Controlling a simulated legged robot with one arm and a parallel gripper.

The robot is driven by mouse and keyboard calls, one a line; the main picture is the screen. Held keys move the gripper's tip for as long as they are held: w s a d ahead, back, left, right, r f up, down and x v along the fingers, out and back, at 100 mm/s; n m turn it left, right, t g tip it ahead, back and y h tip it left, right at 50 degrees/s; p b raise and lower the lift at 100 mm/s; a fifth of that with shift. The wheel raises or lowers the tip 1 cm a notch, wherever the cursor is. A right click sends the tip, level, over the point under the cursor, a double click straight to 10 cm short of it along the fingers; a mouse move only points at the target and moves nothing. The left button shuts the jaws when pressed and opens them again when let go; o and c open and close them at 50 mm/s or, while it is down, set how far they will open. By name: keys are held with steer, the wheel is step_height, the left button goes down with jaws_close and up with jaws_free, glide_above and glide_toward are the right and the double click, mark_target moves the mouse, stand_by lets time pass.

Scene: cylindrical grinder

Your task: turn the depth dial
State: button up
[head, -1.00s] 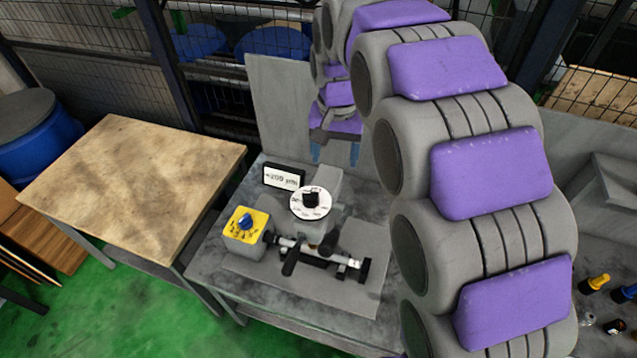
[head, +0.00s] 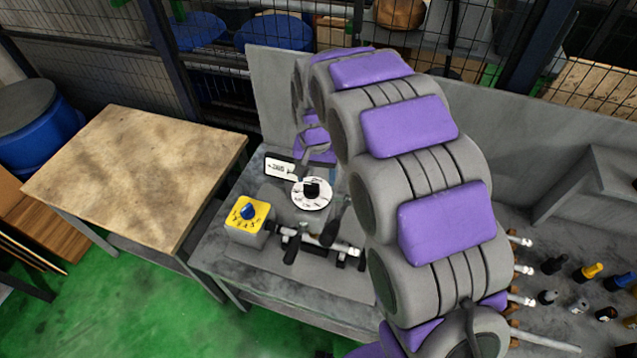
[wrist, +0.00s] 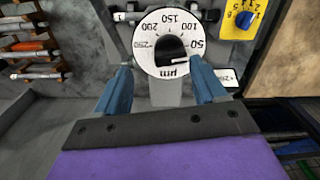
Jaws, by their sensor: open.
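The depth dial is a round white disc (head: 301,199) with black markings and a black knob (head: 312,190), on the small grinder on the grey bench. I cannot tell whether either finger touches the dial. In the head view the fingers are hard to make out behind the dial.
A yellow control box (head: 238,222) with a blue knob stands left of the dial. A black-framed label (head: 280,169) is just behind it. Dark handles (head: 291,254) project in front. A wooden-topped table (head: 130,180) stands left, and several small tools lie on the bench at right.

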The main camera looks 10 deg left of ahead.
mark_target(311, 183)
steer(key=a+f, duration=0.1)
steer(key=f, duration=0.1)
steer(key=a+f, duration=0.2)
steer(key=shift+f, duration=0.1)
steer(key=shift+s+f, duration=0.1)
steer(key=shift+f, duration=0.15)
steer(key=shift+d+f, duration=0.2)
steer(key=shift+d, duration=0.65)
steer(key=shift+d+r, duration=0.1)
steer(key=shift+d, duration=0.4)
steer(key=shift+a, duration=0.9)
steer(key=c, duration=0.5)
steer(key=shift+c, duration=0.8)
steer(key=shift+d, duration=0.4)
steer(key=c, duration=0.4)
steer(key=shift+o, duration=0.2)
steer(key=shift+a, duration=0.15)
